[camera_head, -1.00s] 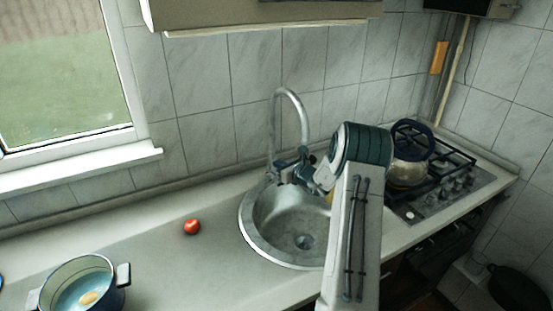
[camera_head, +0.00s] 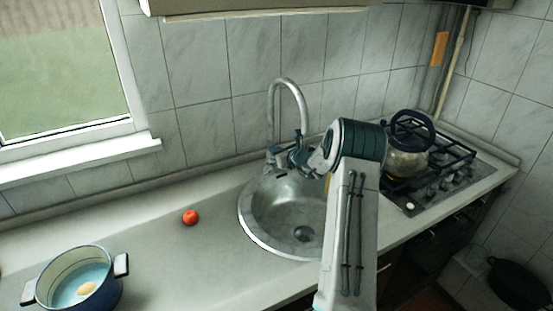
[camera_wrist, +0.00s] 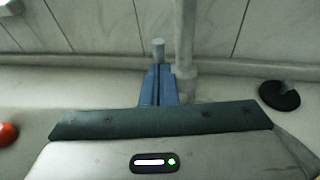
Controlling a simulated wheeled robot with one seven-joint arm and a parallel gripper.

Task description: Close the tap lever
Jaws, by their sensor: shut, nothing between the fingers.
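The metal tap (camera_head: 288,84) stands at the back of the round sink, with a tall curved spout. In the wrist view its upright pipe (camera_wrist: 186,40) rises just right of my fingers. A short grey, round-topped lever (camera_wrist: 158,48) shows just beyond my fingertips. My gripper (camera_wrist: 158,72) is shut and empty, its blue fingers together and pointing at the lever. I cannot tell whether they touch it. In the head view my gripper (camera_head: 277,150) is beside the tap's base, and the lever is hard to make out there.
The steel sink (camera_head: 252,225) lies below my arm. A red tomato (camera_head: 190,217) and a blue pot (camera_head: 108,292) are on the counter to the left. A kettle (camera_head: 405,163) stands on the gas hob at right. A black disc (camera_wrist: 280,96) lies right of the tap in the wrist view.

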